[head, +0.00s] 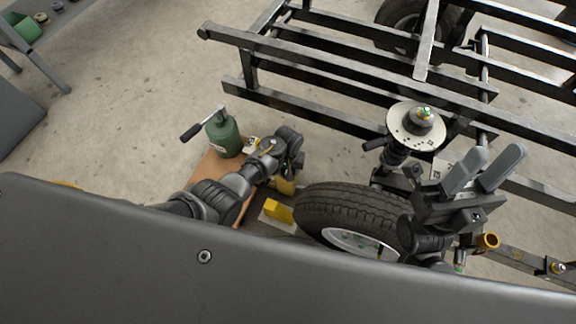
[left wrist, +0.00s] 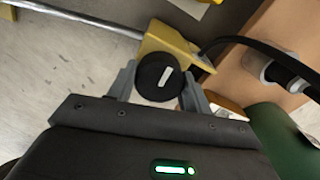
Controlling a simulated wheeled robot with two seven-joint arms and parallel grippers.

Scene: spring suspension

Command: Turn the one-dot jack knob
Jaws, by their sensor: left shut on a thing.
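A round black knob (left wrist: 158,76) with a white bar on its face sits between the fingers of my left gripper (left wrist: 159,86). That gripper is shut on the knob. The knob is in front of a yellow block (left wrist: 168,39). No dot marking can be made out. In the head view my left arm reaches down beside a yellow part (head: 284,186), and its fingers and the knob are hidden there. My right gripper (head: 484,170) is open and empty, raised at the right with its fingers apart.
A green bottle-shaped jack (head: 225,137) with a black-handled lever stands on a wooden board (head: 211,165). A tyre (head: 350,207), another yellow block (head: 278,211) and a brake disc hub (head: 405,130) are close by. The black trailer frame (head: 350,73) fills the back. A dark cable runs past the knob.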

